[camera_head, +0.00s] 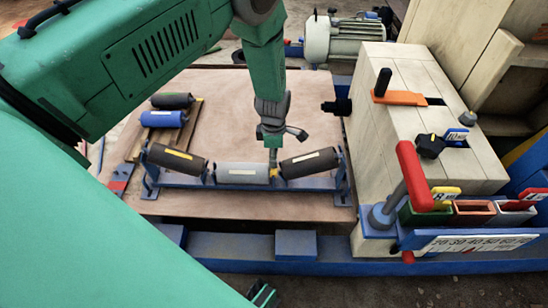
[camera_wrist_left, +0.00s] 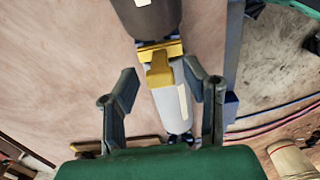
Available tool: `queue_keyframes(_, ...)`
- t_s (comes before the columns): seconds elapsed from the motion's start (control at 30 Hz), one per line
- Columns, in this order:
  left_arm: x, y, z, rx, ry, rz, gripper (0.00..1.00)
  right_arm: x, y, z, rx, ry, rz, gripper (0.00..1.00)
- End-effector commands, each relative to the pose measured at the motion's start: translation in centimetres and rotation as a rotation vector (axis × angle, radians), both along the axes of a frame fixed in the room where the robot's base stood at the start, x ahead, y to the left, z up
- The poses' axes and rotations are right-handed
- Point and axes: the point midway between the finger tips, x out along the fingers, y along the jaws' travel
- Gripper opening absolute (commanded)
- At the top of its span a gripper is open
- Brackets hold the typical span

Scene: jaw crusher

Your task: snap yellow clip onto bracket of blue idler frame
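The blue idler frame (camera_head: 205,183) stands on a wooden board and carries two dark rollers at its ends and a light grey roller (camera_head: 241,173) in the middle. The yellow clip (camera_head: 273,173) sits at the gap between the grey roller and the right dark roller. In the left wrist view, the yellow clip (camera_wrist_left: 160,66) lies across this gap, over the bracket area; whether it is fully seated I cannot tell. My left gripper (camera_head: 272,148) points down just above the clip. Its fingers (camera_wrist_left: 160,82) are spread on both sides, apart from the clip. My right gripper is not seen.
Two loose rollers, one black (camera_head: 172,100) and one blue (camera_head: 163,119), lie on a wooden piece at the board's left. A cream crusher body (camera_head: 405,120) with a red-handled lever (camera_head: 414,175) stands at the right. A motor (camera_head: 345,40) is behind. Bare board (camera_head: 225,100) lies behind the frame.

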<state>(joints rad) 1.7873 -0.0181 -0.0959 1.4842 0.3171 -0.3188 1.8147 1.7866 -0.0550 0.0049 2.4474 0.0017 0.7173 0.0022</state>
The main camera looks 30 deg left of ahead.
Motion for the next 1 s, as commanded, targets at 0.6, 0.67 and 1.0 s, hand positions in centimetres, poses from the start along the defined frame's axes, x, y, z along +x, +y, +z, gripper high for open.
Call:
queue_keyframes(0.6, 0.1, 0.0, 10.3, 0.000, 0.001, 0.001, 0.40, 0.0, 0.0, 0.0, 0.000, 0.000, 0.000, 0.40)
queue_keyframes(0.67, 0.1, 0.0, 10.5, 0.000, 0.000, 0.000, 0.40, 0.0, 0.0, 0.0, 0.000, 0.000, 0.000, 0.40)
queue_keyframes(1.0, 0.1, 0.0, 10.6, 0.000, 0.001, 0.002, 0.15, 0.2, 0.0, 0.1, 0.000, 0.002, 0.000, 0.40)
